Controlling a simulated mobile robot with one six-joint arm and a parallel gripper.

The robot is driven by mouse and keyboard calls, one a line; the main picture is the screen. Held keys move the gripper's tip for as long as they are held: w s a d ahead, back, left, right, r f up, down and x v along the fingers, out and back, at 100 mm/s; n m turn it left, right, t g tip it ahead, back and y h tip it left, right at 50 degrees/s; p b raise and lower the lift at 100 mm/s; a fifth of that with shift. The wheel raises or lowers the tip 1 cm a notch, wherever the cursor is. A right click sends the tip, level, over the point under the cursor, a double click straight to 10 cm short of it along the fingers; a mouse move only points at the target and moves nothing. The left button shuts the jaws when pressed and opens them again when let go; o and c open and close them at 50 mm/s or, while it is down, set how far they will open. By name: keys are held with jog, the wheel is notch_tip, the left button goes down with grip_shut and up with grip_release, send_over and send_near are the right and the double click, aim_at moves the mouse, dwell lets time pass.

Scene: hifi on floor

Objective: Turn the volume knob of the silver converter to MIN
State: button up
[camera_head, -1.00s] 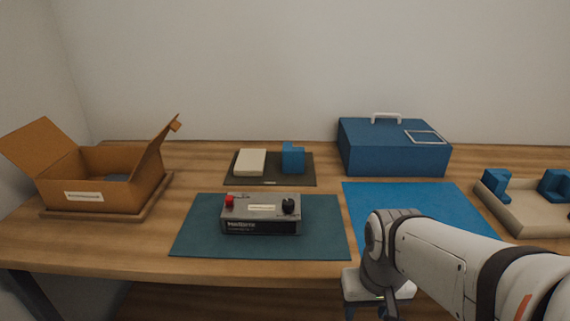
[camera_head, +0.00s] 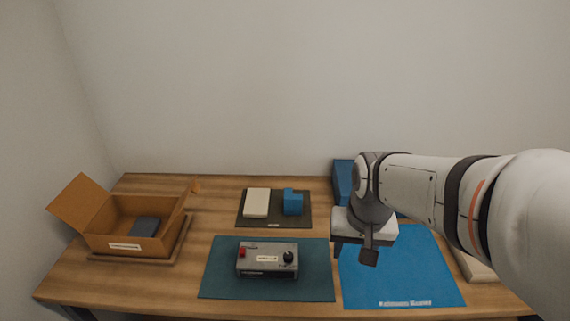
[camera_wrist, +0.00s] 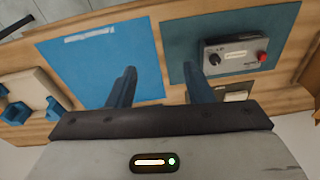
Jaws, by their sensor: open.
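The silver converter (camera_head: 267,259) sits on the dark teal mat (camera_head: 222,283) in the head view. Its black volume knob (camera_head: 289,257) is at its right end, and a red button (camera_head: 242,252) is at its left end. The converter also shows in the wrist view (camera_wrist: 234,58), with the knob (camera_wrist: 213,59) nearer the gripper side. The knob's setting is too small to read. My gripper (camera_wrist: 160,83) is open and empty, with its two fingers spread apart. In the head view it is above the blue mat, to the right of the converter and apart from it.
An open cardboard box (camera_head: 110,243) stands at the left. A dark mat (camera_head: 272,221) behind the converter holds a cream block (camera_head: 257,203) and a blue block (camera_head: 292,203). The blue mat (camera_head: 398,275) is bare. A blue case (camera_head: 343,181) is mostly hidden behind my arm.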

jog(key=w+a+f+m+g, duration=0.1)
jog(key=w+a+f+m, duration=0.15)
jog(key=w+a, duration=0.35)
jog(key=m, duration=0.2)
send_near(289, 254)
jog(key=shift+w+f+g, duration=0.15)
jog(key=shift+w+g, duration=0.05)
jog(key=shift+g, duration=0.2)
jog(key=shift+w+a+f, duration=0.1)
jog(key=shift+a+f, duration=0.05)
jog(key=shift+f, duration=0.55)
notch_tip(289, 254, down, 7)
jog(key=shift+r+p, duration=0.1)
jog(key=shift+p, duration=0.2)
jog(key=shift+c, duration=0.4)
